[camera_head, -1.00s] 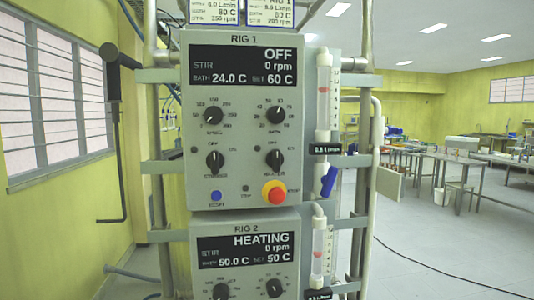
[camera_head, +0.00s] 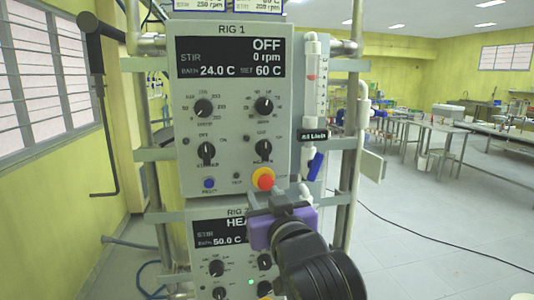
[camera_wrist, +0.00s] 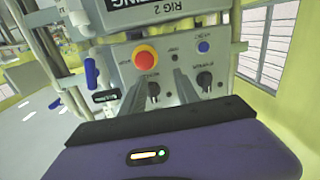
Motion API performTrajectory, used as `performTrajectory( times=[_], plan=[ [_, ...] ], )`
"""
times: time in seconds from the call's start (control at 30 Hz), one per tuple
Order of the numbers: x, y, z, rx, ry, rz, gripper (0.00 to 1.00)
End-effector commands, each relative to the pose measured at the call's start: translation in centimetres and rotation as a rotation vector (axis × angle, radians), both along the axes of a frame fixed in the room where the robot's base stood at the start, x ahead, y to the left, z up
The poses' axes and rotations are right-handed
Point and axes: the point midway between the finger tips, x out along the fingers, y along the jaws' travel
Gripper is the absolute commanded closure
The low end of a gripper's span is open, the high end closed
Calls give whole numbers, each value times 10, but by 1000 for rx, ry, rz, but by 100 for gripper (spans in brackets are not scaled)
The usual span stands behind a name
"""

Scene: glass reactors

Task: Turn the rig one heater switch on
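The rig one panel (camera_head: 235,120) faces me; its display (camera_head: 232,57) reads OFF, 0 rpm, bath 24.0 C, set 60 C. The heater switch (camera_head: 264,150) is the black lower right knob, its pointer roughly upright towards the mark above. The stirrer switch (camera_head: 207,152) is beside it. My gripper (camera_head: 268,197) is in front of the panel's lower right, just below the emergency stop. In the wrist view the panel is upside down; my gripper's two grey fingers (camera_wrist: 158,84) are apart, with the heater switch (camera_wrist: 153,92) seen between them. I see no contact.
The red emergency stop (camera_head: 263,178) with its yellow collar is close above my gripper, and a blue button (camera_head: 209,183) is to its left. The rig two panel (camera_head: 205,212) is below, partly hidden by my arm. A blue-handled valve (camera_head: 314,165) and flow tube are right of the panel.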

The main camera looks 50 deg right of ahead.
Motion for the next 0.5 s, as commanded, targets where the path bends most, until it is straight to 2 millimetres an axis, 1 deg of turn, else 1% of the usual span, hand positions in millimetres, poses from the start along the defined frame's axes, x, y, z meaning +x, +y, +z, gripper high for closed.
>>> performTrajectory(
  times=[0.03,0.1,0.2,0.37,0.5],
  plan=[
    [0,-7,25,3,-19,-21,63],
    [-1,-14,43,12,-29,-42,63],
    [-3,-20,61,22,-40,-63,63],
    [-2,-26,72,30,-45,-78,63],
    [11,-35,72,31,-44,-78,63]
  ],
)
